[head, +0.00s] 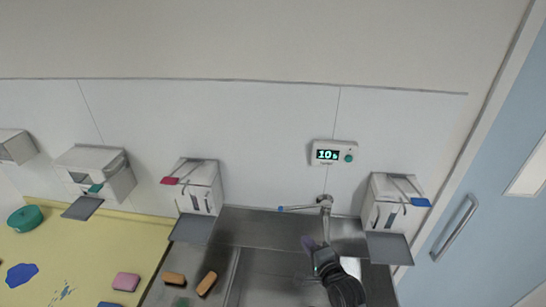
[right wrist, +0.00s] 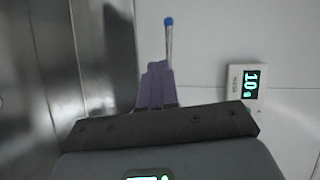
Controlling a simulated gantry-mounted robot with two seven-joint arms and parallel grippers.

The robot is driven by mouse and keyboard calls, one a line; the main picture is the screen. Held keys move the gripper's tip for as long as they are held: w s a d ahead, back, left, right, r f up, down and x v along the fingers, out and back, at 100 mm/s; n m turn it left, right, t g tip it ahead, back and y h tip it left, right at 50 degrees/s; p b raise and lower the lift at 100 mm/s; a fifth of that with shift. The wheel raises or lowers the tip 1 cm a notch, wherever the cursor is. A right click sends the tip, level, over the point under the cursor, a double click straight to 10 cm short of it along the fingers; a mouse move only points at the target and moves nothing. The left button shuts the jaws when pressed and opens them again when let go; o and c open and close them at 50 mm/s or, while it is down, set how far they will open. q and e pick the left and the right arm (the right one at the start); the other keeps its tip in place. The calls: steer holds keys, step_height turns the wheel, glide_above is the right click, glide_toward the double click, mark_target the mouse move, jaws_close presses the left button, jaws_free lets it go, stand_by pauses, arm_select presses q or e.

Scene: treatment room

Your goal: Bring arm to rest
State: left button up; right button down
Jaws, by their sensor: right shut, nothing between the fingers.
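My right arm comes up from the bottom of the head view. Its right gripper (head: 308,243) has purple fingers and is over the steel sink, just below the wall tap (head: 325,203). In the right wrist view the purple fingers (right wrist: 156,82) are together, with nothing seen between them. Beyond their tips is the tap's thin lever with a blue end (right wrist: 169,22), which looks apart from them. My left gripper is not in view.
A wall timer (head: 334,153) reads 10 s. Dispensers with a red lever (head: 196,190) and a blue lever (head: 389,205) flank the sink (head: 262,280). Orange-brown sponges (head: 206,284) lie left of the basin.

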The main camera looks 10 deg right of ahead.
steer(key=s+d+f+n+g+h+p, duration=0.1)
steer(key=s+d+f+g+p, duration=0.1)
steer(key=s+f, duration=0.5)
steer(key=s+d+f+n+g+p, duration=0.15)
steer(key=s+f, duration=0.25)
steer(key=s, duration=0.8)
steer(key=s+d+r+n+g+h, duration=0.1)
steer(key=s+r+n+g, duration=0.2)
steer(key=s+n, duration=0.4)
steer(key=s+d+r+n+g+h, duration=0.1)
steer(key=s+r+n+g, duration=0.3)
steer(key=s+n, duration=0.3)
steer(key=s+p, duration=0.1)
steer(key=s, duration=0.3)
steer(key=shift+d+h, duration=0.25)
steer(key=shift+h, duration=0.05)
steer(key=shift+r+n, duration=0.1)
steer(key=shift+n, duration=0.15)
